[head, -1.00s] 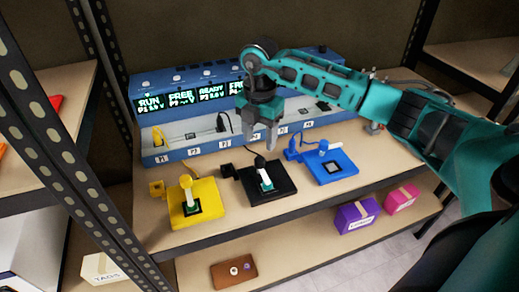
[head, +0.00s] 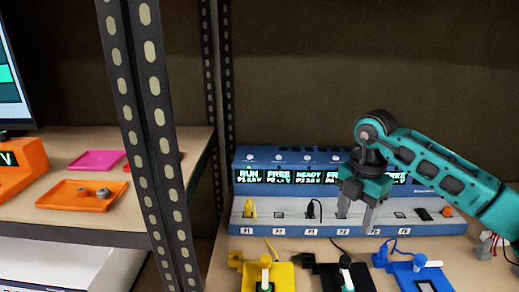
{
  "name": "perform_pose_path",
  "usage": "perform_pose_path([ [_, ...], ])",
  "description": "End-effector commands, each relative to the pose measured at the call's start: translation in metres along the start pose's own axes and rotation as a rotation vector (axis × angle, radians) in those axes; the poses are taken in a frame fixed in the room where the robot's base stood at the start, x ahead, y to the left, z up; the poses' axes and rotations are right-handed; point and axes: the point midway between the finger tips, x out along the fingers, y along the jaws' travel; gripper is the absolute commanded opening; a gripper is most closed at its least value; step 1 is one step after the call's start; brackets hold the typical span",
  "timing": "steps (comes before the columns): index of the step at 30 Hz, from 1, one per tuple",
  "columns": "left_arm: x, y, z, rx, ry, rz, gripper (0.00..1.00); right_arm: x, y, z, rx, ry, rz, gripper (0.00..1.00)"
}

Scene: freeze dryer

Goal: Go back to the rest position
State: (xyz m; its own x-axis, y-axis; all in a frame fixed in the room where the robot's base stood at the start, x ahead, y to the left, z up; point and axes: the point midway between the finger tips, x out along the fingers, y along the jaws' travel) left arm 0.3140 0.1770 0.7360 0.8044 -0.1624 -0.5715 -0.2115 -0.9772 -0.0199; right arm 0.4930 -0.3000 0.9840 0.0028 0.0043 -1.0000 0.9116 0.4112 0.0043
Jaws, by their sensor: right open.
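My right gripper (head: 356,217) hangs in front of the blue power station, its two fingers pointing down, apart and empty. My right arm comes in from the right edge. The gripper hides part of the station's display row and front sockets. The blue station (head: 285,161) stands on the shelf against the back wall, with lit displays reading RUN, FREE and READY at its left. My left gripper is out of view.
A yellow board (head: 281,275), a black board (head: 327,273) and a blue board (head: 405,270) lie before the station, cut by the bottom edge. A slotted upright post (head: 160,150) stands left. Beyond it, an orange tray (head: 70,199) lies on another shelf.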

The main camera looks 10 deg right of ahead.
Motion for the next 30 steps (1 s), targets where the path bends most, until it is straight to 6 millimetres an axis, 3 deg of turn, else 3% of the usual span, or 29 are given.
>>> perform_pose_path([
  [2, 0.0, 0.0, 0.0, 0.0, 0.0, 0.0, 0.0, 0.006, 0.005, -0.012, -0.035, 0.034, 0.025, 0.56],
  [5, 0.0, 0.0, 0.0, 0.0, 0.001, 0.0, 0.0, 0.018, 0.021, -0.048, -0.135, 0.147, 0.117, 0.56],
  [10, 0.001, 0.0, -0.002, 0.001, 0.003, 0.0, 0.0, 0.022, 0.053, -0.154, -0.345, 0.482, 0.425, 0.56],
  [12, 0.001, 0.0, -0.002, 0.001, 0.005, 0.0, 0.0, 0.01, 0.061, -0.194, -0.39, 0.623, 0.578, 0.56],
  [15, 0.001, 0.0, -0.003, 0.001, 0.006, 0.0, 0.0, -0.016, 0.07, -0.239, -0.395, 0.809, 0.805, 0.56],
  [18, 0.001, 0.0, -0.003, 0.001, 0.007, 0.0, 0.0, -0.049, 0.075, -0.265, -0.329, 0.965, 1.033, 0.56],
  [23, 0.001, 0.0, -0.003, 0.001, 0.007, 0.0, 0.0, -0.097, 0.08, -0.265, -0.076, 1.124, 1.367, 0.56],
  [27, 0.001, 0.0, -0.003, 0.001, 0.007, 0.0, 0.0, -0.115, 0.08, -0.231, 0.267, 1.152, 1.579, 0.56],
  [30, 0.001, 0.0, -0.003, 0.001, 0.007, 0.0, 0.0, -0.107, 0.075, -0.198, 0.558, 1.105, 1.659, 0.56],
])
